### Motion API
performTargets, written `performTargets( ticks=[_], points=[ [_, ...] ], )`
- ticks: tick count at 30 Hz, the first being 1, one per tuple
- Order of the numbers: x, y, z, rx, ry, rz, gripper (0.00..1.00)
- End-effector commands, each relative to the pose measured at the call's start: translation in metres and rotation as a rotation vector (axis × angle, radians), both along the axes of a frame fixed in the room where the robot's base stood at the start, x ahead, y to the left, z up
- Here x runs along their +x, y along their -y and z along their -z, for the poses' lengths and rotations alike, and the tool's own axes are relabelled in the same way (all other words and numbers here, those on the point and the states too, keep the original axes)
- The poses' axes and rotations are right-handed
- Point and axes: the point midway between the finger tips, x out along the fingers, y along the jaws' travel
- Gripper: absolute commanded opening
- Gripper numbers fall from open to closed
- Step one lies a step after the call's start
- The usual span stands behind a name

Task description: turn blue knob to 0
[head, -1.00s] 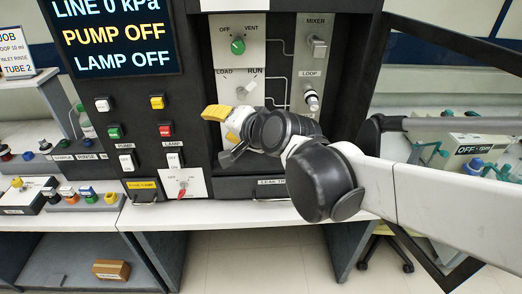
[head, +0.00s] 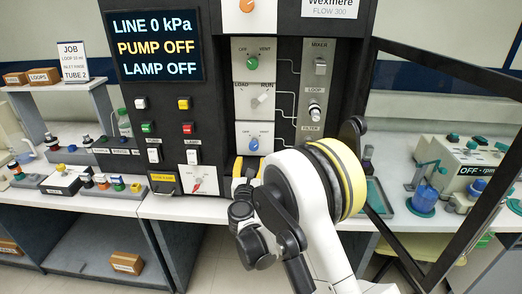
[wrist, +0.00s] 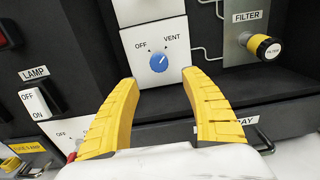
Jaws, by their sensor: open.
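The blue knob (head: 253,144) sits on a white plate low on the instrument's front panel. In the wrist view the blue knob (wrist: 158,63) lies just beyond and between my fingertips, with OFF printed at its upper left and VENT at its upper right. I see no 0 mark beside it, and its exact pointer direction is hard to tell. My gripper (wrist: 160,79) is open, its two yellow fingers spread on either side of the knob, apparently not touching it. In the head view my gripper (head: 246,168) is below the knob, partly hidden by my arm.
A green knob (head: 252,63) and a white LOAD/RUN knob (head: 263,97) are above. A yellow-ringed FILTER knob (wrist: 264,47) is to the right; a LAMP switch (wrist: 35,103) is to the left. The screen (head: 155,46) reads LINE 0 kPa, PUMP OFF, LAMP OFF.

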Motion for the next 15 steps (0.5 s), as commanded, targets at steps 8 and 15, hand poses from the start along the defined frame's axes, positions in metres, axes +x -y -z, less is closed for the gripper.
performTargets(
  ticks=[8, 15],
  points=[
    [0.05, 0.003, 0.001, -0.003, 0.001, 0.0, 0.55],
    [0.09, 0.003, 0.001, -0.005, 0.001, -0.001, 0.55]
  ],
)
